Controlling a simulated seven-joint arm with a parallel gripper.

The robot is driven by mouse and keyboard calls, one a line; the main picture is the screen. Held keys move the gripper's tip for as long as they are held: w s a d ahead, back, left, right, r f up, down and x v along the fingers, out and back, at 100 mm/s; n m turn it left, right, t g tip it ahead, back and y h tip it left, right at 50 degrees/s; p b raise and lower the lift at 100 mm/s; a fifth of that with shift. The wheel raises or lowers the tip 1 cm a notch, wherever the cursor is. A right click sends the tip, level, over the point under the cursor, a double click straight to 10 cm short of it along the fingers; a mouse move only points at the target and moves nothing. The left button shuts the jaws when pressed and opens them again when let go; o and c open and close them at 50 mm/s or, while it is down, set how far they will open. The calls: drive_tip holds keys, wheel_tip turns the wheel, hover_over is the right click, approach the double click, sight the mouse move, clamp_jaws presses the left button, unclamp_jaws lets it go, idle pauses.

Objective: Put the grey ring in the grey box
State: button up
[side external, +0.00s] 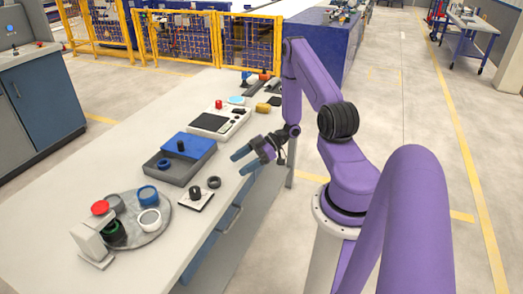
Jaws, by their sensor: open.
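The grey box (190,173) is a low open tray on the table, with a blue ring (164,164) in its near left part. A blue box (200,140) adjoins its far side, with a black ring (181,147) at it. A dark grey ring (214,182) lies on the table right of the grey box. Another grey ring (117,203) is among the rings on the round tray; I cannot tell which one the task names. My gripper (240,162) is open and empty, above the table's right edge, right of the grey box and apart from it.
The round grey tray (156,234) at the near left holds several coloured rings beside a white stand (92,243). A small white plate (197,202) carries a dark ring (195,192). A white control panel (237,122) lies beyond the boxes. The left table side is clear.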

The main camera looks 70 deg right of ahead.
drive_tip(key=v, duration=0.8)
drive_tip(key=w+h, duration=0.1)
drive_tip(key=w, duration=0.1)
drive_tip(key=w+a+n+g+h, duration=0.1)
drive_tip(key=w, duration=0.1)
drive_tip(key=w+g+h, duration=0.1)
drive_tip(key=w, duration=0.1)
drive_tip(key=shift+w+a+r, duration=0.15)
drive_tip(key=shift+w+a, duration=0.2)
drive_tip(key=shift+a, duration=0.05)
drive_tip(key=w+a+r+n+h, duration=0.1)
drive_tip(key=w+a+r+h, duration=0.4)
drive_tip(key=w+a+r, duration=0.4)
drive_tip(key=s+a+r+g+h, duration=0.1)
drive_tip(key=s+a+r, duration=0.2)
drive_tip(key=s+a, duration=0.4)
drive_tip(key=s+a+r+g, duration=0.2)
drive_tip(key=s+a+r, duration=0.1)
drive_tip(key=s+a, duration=0.5)
drive_tip(key=shift+a+r+h, duration=0.2)
drive_tip(key=shift+a+h, duration=0.2)
drive_tip(key=shift+a, duration=0.1)
drive_tip(key=shift+o, duration=0.5)
drive_tip(key=s+a+r+g, duration=0.1)
drive_tip(key=s+r+g, duration=0.1)
drive_tip(key=s, duration=1.3)
drive_tip(key=shift+a+r+n+g, duration=0.2)
drive_tip(key=shift+a+n+g, duration=0.2)
drive_tip(key=shift+g, duration=0.5)
